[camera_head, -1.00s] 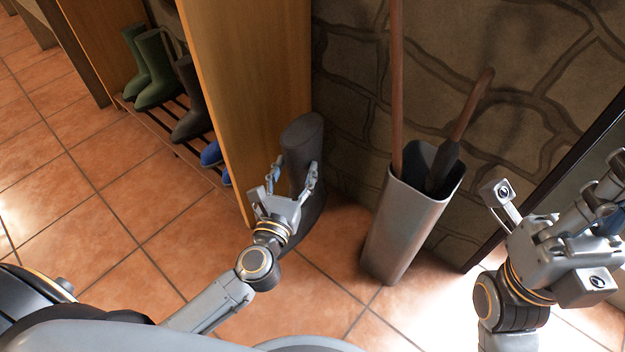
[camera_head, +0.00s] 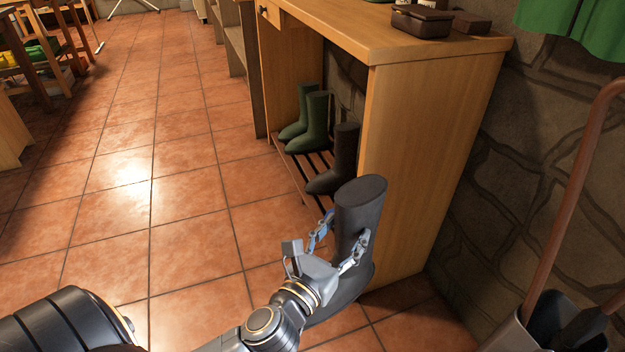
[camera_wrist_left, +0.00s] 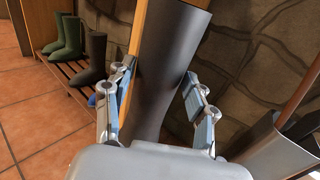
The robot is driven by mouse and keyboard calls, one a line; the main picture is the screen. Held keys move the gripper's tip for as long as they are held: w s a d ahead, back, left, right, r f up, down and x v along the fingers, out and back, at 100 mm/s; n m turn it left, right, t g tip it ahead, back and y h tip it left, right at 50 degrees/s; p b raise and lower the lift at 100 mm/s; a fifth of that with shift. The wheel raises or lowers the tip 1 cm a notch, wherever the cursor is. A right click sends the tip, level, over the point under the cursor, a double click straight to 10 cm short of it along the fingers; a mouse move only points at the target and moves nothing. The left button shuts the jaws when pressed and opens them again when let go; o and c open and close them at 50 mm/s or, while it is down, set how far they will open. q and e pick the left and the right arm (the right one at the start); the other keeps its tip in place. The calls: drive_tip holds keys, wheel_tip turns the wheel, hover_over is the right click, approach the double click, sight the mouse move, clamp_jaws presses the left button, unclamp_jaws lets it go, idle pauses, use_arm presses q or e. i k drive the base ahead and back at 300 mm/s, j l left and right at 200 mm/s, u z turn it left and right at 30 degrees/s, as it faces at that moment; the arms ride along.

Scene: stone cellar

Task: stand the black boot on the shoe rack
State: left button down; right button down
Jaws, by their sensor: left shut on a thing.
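The black boot (camera_head: 358,215) is upright in my left gripper (camera_head: 338,250), in front of the wooden cabinet's side panel. My left gripper is shut on its shaft; in the left wrist view the boot (camera_wrist_left: 165,70) stands between the two fingers (camera_wrist_left: 160,105). The boot's lower part is partly hidden by the gripper. The shoe rack (camera_head: 316,160) is a low slatted shelf under the cabinet, behind the boot. A pair of green boots (camera_head: 315,122) and a dark boot (camera_head: 343,160) stand on it. My right gripper is out of view.
The wooden cabinet (camera_head: 430,160) stands over the rack, its side panel beside the held boot. A grey umbrella bin (camera_head: 510,335) with a brown-handled stick is at the lower right. The tiled floor at left is clear.

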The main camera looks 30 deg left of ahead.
sight(322, 169)
drive_tip(key=i+j+u, duration=0.15)
drive_tip(key=j+u, duration=0.3)
drive_tip(key=i+j+u, duration=0.2)
drive_tip(key=j+u, duration=0.3)
drive_tip(key=i+j+u, duration=0.25)
drive_tip(key=u, duration=0.2)
drive_tip(key=i+j+u, duration=0.2)
drive_tip(key=i+u, duration=0.25)
drive_tip(key=i+z, duration=0.25)
drive_tip(key=i, duration=0.2)
drive_tip(key=i+j+z, duration=0.25)
drive_tip(key=i, duration=0.15)
drive_tip(key=i+z, duration=0.2)
drive_tip(key=z, duration=0.3)
drive_tip(key=i+j+z, duration=0.15)
drive_tip(key=z, duration=0.35)
drive_tip(key=i+j+z, duration=0.25)
drive_tip(key=z, duration=0.25)
drive_tip(key=i+j+z, duration=0.1)
drive_tip(key=z, duration=0.25)
drive_tip(key=i+j+z, duration=0.15)
drive_tip(key=z, duration=0.2)
drive_tip(key=j+z, duration=0.1)
drive_tip(key=z, duration=0.25)
drive_tip(key=i+j, duration=0.05)
